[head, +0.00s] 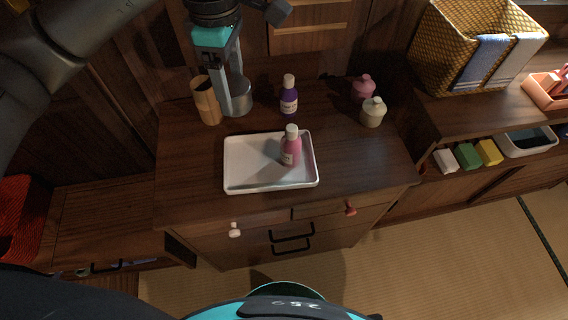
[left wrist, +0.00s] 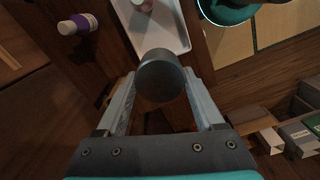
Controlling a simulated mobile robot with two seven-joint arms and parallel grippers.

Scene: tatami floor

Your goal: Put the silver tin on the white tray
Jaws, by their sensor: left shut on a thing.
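The silver tin (head: 241,94) is held between the fingers of my left gripper (head: 234,104), at the back left of the dark wooden cabinet top. In the left wrist view the round grey tin (left wrist: 161,76) sits between the two fingers of my left gripper (left wrist: 163,92). Whether the tin touches the surface I cannot tell. The white tray (head: 250,182) lies in front of the gripper and to the right, and a pink bottle (head: 290,150) stands on it. The tray also shows in the left wrist view (left wrist: 172,38). My right gripper is not in view.
A wooden cup (head: 206,102) stands close left of the gripper. A purple bottle (head: 289,97) stands to its right. A pink jar (head: 362,88) and a cream jar (head: 372,113) stand further right. The tray's left half is clear.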

